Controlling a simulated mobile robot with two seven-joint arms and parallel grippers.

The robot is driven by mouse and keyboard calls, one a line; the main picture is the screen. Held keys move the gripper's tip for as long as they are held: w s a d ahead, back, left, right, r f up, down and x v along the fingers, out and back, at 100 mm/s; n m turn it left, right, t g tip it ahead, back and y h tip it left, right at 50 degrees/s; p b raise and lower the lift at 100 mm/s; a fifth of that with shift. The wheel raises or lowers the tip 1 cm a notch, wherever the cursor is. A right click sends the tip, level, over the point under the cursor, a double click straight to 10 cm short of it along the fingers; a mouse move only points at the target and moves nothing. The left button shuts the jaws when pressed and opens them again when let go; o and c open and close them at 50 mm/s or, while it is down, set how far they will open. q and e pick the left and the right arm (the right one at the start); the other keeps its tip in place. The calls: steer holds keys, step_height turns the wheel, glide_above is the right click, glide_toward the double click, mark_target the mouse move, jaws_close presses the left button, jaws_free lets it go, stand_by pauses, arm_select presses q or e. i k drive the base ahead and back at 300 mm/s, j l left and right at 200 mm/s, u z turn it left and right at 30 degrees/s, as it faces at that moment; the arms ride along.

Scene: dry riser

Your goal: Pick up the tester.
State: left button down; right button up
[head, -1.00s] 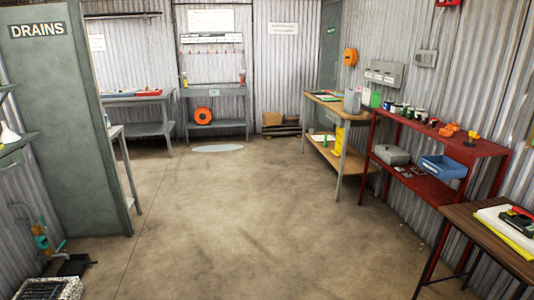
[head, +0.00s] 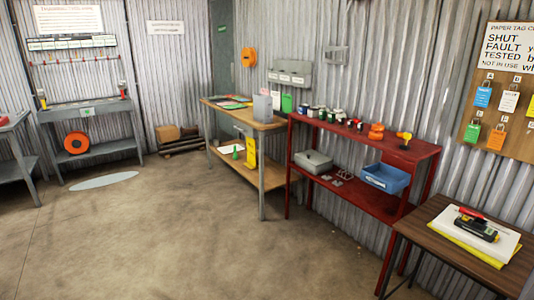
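A dark hand-held device with yellow parts (head: 478,229), which looks like the tester, lies on a white pad or book (head: 503,240) on the brown table (head: 438,237) at the lower right. A red item (head: 471,213) lies against its far side; I cannot tell whether it is part of the device. A yellow sheet or folder (head: 465,242) shows under the white pad. Neither of my grippers is in view.
A red shelf unit (head: 375,205) with small pots and a blue bin (head: 386,177) stands left of the brown table. A wooden bench (head: 270,126) stands beyond it. A tag board (head: 503,119) hangs above the table.

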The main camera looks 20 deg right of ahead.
mark_target(477, 227)
steer(key=i+l+z, duration=0.2)
steer(key=z, duration=0.25)
steer(key=i+z, duration=0.7)
steer(key=z, duration=0.15)
steer(key=i+j+z, duration=0.15)
steer(key=i+z, duration=0.15)
steer(key=z, duration=0.15)
